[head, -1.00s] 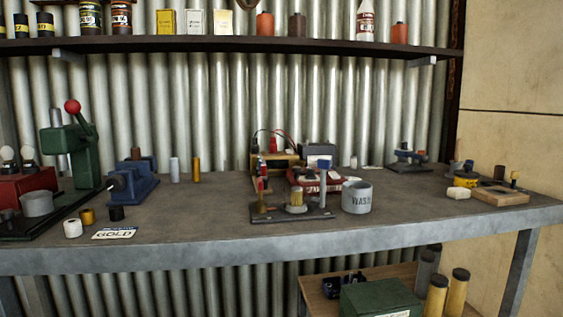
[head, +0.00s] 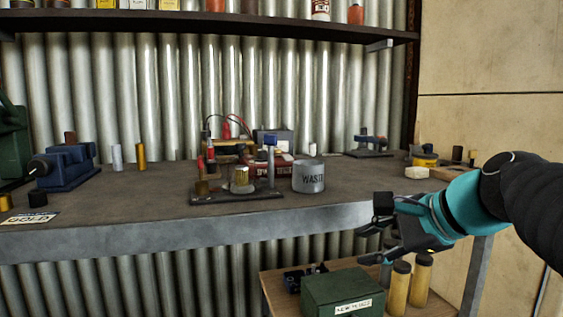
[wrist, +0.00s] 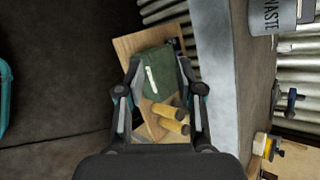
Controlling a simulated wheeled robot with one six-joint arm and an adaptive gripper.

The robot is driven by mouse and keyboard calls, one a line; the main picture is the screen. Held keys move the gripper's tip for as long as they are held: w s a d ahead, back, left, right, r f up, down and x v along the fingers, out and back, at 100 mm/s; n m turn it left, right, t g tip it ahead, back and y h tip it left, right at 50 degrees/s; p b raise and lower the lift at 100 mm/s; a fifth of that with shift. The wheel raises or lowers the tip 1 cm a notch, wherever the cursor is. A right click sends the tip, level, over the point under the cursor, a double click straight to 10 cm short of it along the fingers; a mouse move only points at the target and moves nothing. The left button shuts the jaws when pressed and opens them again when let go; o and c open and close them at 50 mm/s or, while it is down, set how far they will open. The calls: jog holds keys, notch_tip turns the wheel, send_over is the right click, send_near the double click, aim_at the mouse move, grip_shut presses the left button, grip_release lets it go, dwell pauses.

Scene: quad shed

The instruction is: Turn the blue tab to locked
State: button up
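A small fixture (head: 235,196) with a dark base plate stands near the front edge of the bench. It carries a brass-coloured cylinder (head: 240,178) and a grey post with a blue tab (head: 271,141) on top. I cannot read any lock marking on it. My gripper (head: 376,232) is to the right of and lower than the fixture, in front of the bench, touching nothing. In the wrist view my gripper (wrist: 159,72) has its two fingers spread apart with nothing between them. The fixture is not seen in the wrist view.
A grey WASTE cup (head: 308,177) stands right beside the fixture. A blue vise (head: 64,167) is at left. Below the bench edge (head: 150,231), a low wooden shelf holds a green box (head: 343,294) and yellow tubes (head: 397,287). The bench front is mostly clear.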

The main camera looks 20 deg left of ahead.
jog(key=w+a+r+m+y+b, duration=0.2)
jog(key=w+a+r+m+y, duration=0.2)
jog(key=w+a+r, duration=0.15)
jog(key=m+g+y+b, duration=0.1)
jog(key=m+y+b, duration=0.2)
jog(key=m+y, duration=0.15)
send_near(277, 139)
jog(key=x, duration=1.1)
jog(key=shift+w+a, duration=0.15)
jog(key=shift+a, duration=0.2)
grip_shut()
